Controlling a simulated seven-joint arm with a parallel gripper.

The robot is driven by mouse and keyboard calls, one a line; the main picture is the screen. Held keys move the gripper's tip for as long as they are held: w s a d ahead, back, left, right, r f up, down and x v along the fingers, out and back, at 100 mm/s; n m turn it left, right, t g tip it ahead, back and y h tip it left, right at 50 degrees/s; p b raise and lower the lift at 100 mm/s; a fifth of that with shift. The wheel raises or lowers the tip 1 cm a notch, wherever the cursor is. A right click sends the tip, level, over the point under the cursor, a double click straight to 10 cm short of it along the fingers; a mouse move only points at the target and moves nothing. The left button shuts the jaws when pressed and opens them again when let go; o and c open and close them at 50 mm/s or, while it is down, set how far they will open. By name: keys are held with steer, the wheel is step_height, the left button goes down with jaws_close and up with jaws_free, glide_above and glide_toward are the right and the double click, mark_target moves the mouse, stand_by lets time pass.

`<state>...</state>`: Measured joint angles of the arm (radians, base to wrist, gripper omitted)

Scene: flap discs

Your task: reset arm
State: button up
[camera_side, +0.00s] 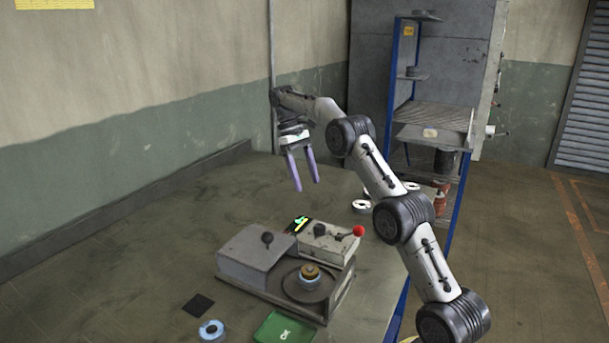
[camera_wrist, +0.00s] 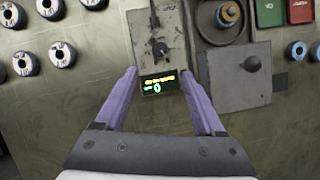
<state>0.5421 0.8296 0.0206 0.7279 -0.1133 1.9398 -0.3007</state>
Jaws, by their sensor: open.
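My gripper (camera_side: 303,172) is open and empty, held above the far part of the table and pointing down. Its two purple fingers also show in the wrist view (camera_wrist: 163,87), spread apart with nothing between them but the machine's small display beyond. The grey machine (camera_side: 256,257) stands below it, apart from the fingers. A disc (camera_side: 310,271) with an orange-brown centre sits on the machine's round plate; it also shows in the wrist view (camera_wrist: 229,14). Several loose flap discs (camera_wrist: 62,54) lie on the table at the left of the wrist view.
A blue-rimmed disc (camera_side: 211,330), a dark square (camera_side: 198,305) and a green OK tray (camera_side: 285,328) lie near the table's front. A red tray (camera_wrist: 301,11) shows in the wrist view. A red-knobbed lever (camera_side: 358,231) sticks out of the machine. The table's left side is clear.

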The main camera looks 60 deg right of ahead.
steer(key=shift+w+r, duration=0.15)
steer(key=shift+r, duration=0.25)
